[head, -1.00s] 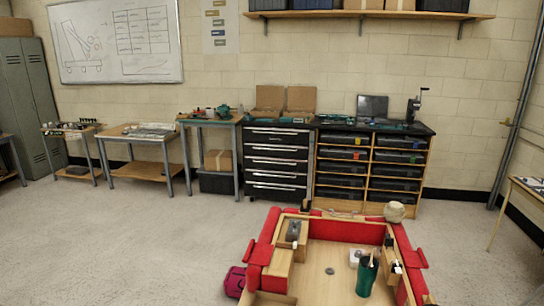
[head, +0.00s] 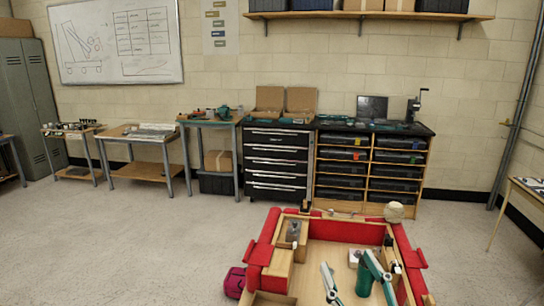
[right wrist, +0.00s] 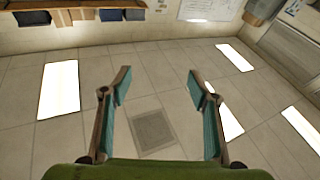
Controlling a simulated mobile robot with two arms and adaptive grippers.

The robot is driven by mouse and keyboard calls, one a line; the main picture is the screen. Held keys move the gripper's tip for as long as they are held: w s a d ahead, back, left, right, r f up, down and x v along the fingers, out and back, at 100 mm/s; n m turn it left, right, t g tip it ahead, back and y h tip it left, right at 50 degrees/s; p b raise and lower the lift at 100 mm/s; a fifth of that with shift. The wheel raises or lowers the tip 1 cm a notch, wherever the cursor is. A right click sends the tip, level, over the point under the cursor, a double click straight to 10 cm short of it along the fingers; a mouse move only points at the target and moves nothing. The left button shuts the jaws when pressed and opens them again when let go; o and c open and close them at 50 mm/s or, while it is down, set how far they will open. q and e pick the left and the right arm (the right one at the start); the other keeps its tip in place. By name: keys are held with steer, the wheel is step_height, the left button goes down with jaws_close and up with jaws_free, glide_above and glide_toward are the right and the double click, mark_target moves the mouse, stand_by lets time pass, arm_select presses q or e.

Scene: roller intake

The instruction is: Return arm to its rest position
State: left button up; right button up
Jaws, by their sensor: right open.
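My right gripper (head: 346,260) shows at the bottom of the head view, in front of the red-edged wooden bench (head: 335,229). Its two fingers are spread with nothing between them. In the right wrist view the open gripper (right wrist: 158,78) has clear space and bare tiled floor beyond its fingers. My left gripper and left arm show in neither view.
A grey-topped block (head: 294,231), a round beige object (head: 394,212) and a magenta bag (head: 234,282) are around the bench. Black drawers (head: 277,160) stand behind; floor at left is clear.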

steer(key=s+d+f+m+g+h, duration=0.1)
steer(key=s+d+f+g+h, duration=0.15)
steer(key=f, duration=0.45)
steer(key=s+d+f+m+g+h, duration=0.2)
steer(key=d+f+g, duration=0.2)
steer(key=f, duration=0.3)
steer(key=s+d+f+m+g+h, duration=0.1)
steer(key=s+d+f+g+h, duration=0.15)
steer(key=f, duration=0.55)
steer(key=s+a+f+n+g+y, duration=0.1)
steer(key=s+a+f+g, duration=0.1)
steer(key=s+f+g, duration=0.5)
steer(key=s+a+f+n+g+y, duration=0.1)
steer(key=s+f, duration=0.4)
steer(key=s, duration=0.5)
step_height(320, 180, down, 29)
steer(key=s+g+b, duration=0.2)
steer(key=s, duration=0.1)
steer(key=s+d+f+b, duration=0.1)
steer(key=s+d+f, duration=0.1)
steer(key=s+f, duration=1.4)
steer(key=shift+d+g+h, duration=0.3)
steer(key=shift+d+g, duration=0.1)
